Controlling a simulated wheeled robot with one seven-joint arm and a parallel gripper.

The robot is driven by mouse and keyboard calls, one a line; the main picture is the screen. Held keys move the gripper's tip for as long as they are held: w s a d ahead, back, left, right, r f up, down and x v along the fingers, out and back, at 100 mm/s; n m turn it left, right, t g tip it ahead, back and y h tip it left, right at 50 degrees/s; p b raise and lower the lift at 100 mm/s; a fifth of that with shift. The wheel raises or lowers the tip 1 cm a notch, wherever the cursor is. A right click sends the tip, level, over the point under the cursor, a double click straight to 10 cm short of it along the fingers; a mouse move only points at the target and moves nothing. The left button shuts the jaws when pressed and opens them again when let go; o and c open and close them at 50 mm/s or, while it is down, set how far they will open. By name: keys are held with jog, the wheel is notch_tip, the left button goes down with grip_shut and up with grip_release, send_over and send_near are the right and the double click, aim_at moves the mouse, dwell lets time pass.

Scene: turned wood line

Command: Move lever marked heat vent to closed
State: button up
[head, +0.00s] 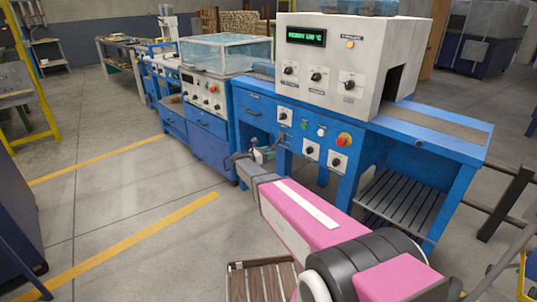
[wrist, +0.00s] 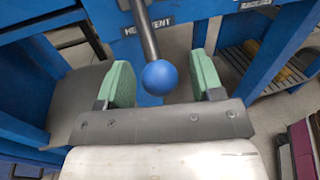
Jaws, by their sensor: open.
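The heat vent lever shows in the wrist view as a dark rod with a blue ball knob (wrist: 161,77). It hangs down from the blue machine front, across a label (wrist: 148,27) that reads in part "HE" and "VENT". My gripper (wrist: 165,82) is open, with one green-padded finger on each side of the knob. The knob looks apart from both pads. In the head view my gripper (head: 256,155) is at the front of the blue machine, small and partly hidden by my pink arm. The lever's upper end is out of the wrist view.
The blue machine (head: 460,150) carries a white oven housing (head: 330,65) with dials and a green display. A red knob (head: 343,139) and several dials sit on its front, right of my gripper. A slatted lower shelf (head: 400,200) is below. Open floor lies to the left.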

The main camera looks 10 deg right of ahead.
grip_shut()
jog(key=shift+s+a+r+n+g+y, duration=0.1)
jog(key=shift+s+a+r+g+y, duration=0.05)
jog(key=shift+r+y, duration=0.3)
jog(key=shift+s+a+r+n+g+y, duration=0.1)
jog(key=shift+a+r+y, duration=0.05)
jog(key=shift+r+y, duration=0.3)
jog(key=shift+s+a+r+n+g+y, duration=0.15)
jog(key=shift+r+y, duration=0.15)
jog(key=shift+r, duration=0.2)
notch_tip(320, 180, up, 6)
jog(key=g+y, duration=0.1)
jog(key=y, duration=0.1)
jog(key=n+g+y, duration=0.1)
jog(key=g+y, duration=0.1)
jog(key=y, duration=0.1)
jog(key=shift+w+r, duration=0.1)
jog(key=shift+r, duration=0.05)
jog(key=shift+w+d+r+g+y, duration=0.15)
jog(key=shift+r+g+y, duration=0.1)
jog(key=shift+r+y, duration=0.25)
jog(key=shift+w+d+r+g+y, duration=0.1)
jog(key=shift+r+g+y, duration=0.15)
jog(key=shift+r+y, duration=0.2)
jog(key=shift+w+d+r, duration=0.15)
jog(key=shift+d+r, duration=0.1)
jog(key=shift+r, duration=0.3)
grip_release()
